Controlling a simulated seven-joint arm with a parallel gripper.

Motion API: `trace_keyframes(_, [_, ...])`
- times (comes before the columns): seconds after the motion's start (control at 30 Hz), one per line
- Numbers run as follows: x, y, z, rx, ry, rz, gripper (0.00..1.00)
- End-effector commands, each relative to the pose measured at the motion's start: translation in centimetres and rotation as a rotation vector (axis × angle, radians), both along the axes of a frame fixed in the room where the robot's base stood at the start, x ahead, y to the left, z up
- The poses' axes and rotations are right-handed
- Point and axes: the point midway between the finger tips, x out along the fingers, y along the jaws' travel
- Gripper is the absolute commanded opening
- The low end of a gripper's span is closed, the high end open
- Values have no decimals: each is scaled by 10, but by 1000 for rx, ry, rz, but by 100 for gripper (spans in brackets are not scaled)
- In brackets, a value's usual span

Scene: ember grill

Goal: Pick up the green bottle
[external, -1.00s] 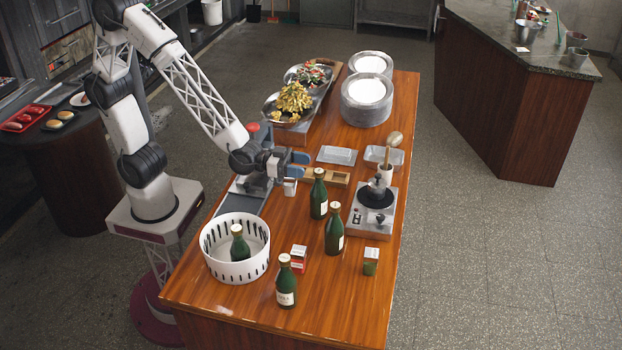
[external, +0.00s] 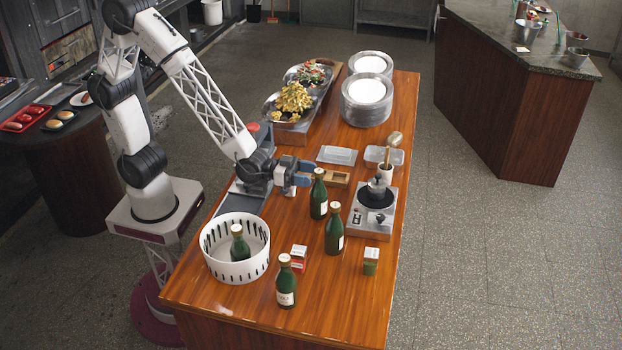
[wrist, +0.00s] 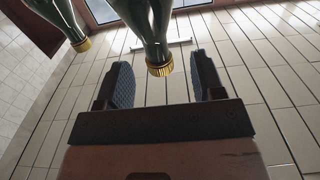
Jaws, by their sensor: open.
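Several green bottles with gold caps and pale labels stand upright on the wooden table (external: 222,300). One green bottle (external: 318,195) is nearest my gripper (external: 306,174), just to its right; another green bottle (external: 334,230) stands a little nearer the camera. A third green bottle (external: 286,285) is near the front edge, and one more (external: 239,243) is inside the white basket (external: 232,270). In the wrist view, which is upside down, a green bottle (wrist: 153,30) lies beyond and between the open fingers of my gripper (wrist: 165,80). A second bottle (wrist: 55,15) shows at left. The fingers are apart and empty.
A small red-and-white box (external: 298,258) and a green one (external: 371,262) stand by the bottles. A burner (external: 362,222) with a small pot is to the right. The front right table area is clear.

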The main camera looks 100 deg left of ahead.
Motion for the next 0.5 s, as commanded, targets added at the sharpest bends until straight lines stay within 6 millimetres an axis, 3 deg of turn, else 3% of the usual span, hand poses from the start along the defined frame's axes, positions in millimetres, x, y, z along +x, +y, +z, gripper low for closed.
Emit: trace_keyframes(0.5, [6, 0, 0, 0, 1, 0, 62])
